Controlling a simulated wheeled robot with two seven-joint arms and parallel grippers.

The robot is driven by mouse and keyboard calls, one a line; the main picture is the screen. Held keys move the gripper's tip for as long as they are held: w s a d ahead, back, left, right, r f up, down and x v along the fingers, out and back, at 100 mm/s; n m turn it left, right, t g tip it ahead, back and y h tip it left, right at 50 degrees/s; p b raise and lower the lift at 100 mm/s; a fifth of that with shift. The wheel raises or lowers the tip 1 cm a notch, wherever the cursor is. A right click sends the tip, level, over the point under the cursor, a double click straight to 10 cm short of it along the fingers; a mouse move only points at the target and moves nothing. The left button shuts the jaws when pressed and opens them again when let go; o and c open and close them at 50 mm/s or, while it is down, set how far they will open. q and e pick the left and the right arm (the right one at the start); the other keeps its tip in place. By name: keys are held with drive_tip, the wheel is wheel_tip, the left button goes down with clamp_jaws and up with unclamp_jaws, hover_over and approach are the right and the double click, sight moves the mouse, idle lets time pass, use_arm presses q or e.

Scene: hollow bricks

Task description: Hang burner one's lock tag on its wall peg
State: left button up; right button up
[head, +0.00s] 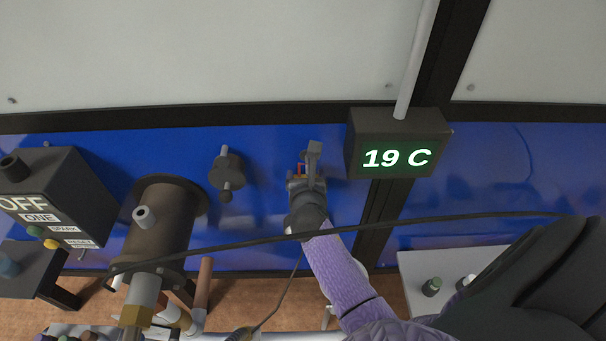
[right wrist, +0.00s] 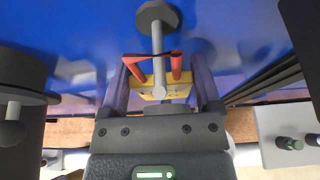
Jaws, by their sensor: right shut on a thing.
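My right gripper (head: 305,180) is raised against the blue wall, its jaws shut on the lock tag. In the right wrist view the tag (right wrist: 151,86) is a yellow block with a red shackle, between the two fingers of the gripper (right wrist: 161,72). A grey wall peg (right wrist: 157,40) with a round dark base crosses in front of the red shackle, its tip over the yellow block. I cannot tell whether the peg goes through the shackle. In the head view the peg (head: 314,153) and a bit of red show at the gripper. My left gripper is out of view.
A dark burner cylinder (head: 160,225) and a black OFF/ONE control box (head: 55,205) stand left. Another round wall fitting (head: 226,172) sits between. A 19 C display (head: 397,150) is close right of my gripper. A dark cable (head: 450,219) crosses my right arm.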

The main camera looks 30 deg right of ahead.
drive_tip(key=shift+d, duration=0.25)
drive_tip(key=shift+a, duration=0.1)
drive_tip(key=o, duration=1)
